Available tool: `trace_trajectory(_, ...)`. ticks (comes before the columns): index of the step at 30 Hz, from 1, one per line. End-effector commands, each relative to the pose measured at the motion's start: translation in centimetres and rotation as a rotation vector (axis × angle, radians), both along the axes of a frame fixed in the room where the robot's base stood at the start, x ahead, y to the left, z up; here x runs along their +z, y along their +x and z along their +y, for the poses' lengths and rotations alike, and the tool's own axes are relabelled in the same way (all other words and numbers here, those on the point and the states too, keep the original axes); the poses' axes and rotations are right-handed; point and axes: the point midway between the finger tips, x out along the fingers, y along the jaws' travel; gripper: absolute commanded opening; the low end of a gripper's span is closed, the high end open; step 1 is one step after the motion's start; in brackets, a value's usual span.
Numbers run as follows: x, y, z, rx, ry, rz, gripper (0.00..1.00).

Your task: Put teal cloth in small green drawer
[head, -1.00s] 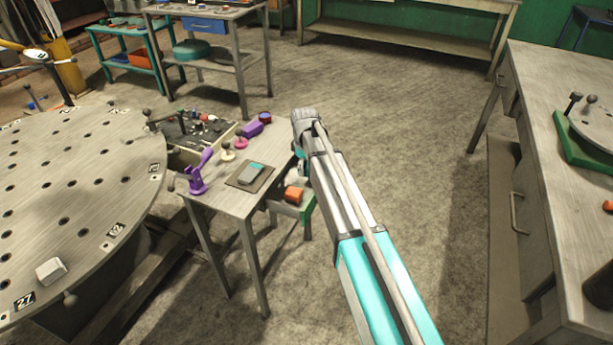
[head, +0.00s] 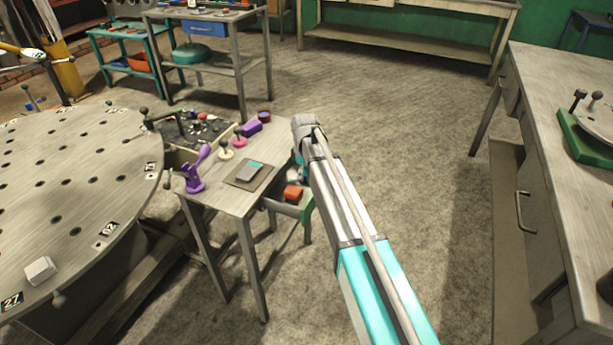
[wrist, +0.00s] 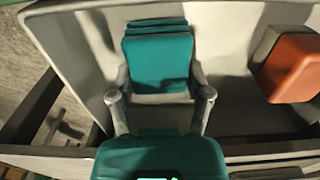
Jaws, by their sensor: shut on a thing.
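The teal cloth (wrist: 158,62) is a folded stack between the fingers of my gripper (wrist: 160,84) in the wrist view. My gripper is shut on it. Behind and around the cloth, the wrist view shows the pale inside of the open drawer (wrist: 228,22). I cannot tell whether the cloth touches the drawer floor. In the head view the small drawer's green front (head: 307,211) sticks out from under the small table, just left of my arm. My arm hides most of the gripper and the cloth there.
An orange block (wrist: 292,68) lies in the drawer, right of the cloth; it also shows in the head view (head: 293,193). The small table (head: 222,196) holds a purple clamp (head: 196,172) and a grey device. A round perforated table (head: 70,200) stands left, a workbench (head: 560,130) right.

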Motion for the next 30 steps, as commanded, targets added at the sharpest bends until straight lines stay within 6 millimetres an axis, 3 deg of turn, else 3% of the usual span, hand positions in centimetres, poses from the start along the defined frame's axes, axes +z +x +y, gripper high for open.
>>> trace_trajectory(12, -0.37, 0.0, -0.02, 0.0, 0.0, 0.0, 0.26)
trace_trajectory(13, -0.29, 0.0, -0.02, 0.0, 0.0, 0.0, 0.68)
trace_trajectory(18, -0.23, 0.01, -0.03, 0.0, 0.0, 0.0, 0.99)
trace_trajectory(30, -0.22, 0.01, -0.05, -0.001, 0.0, 0.0, 0.99)
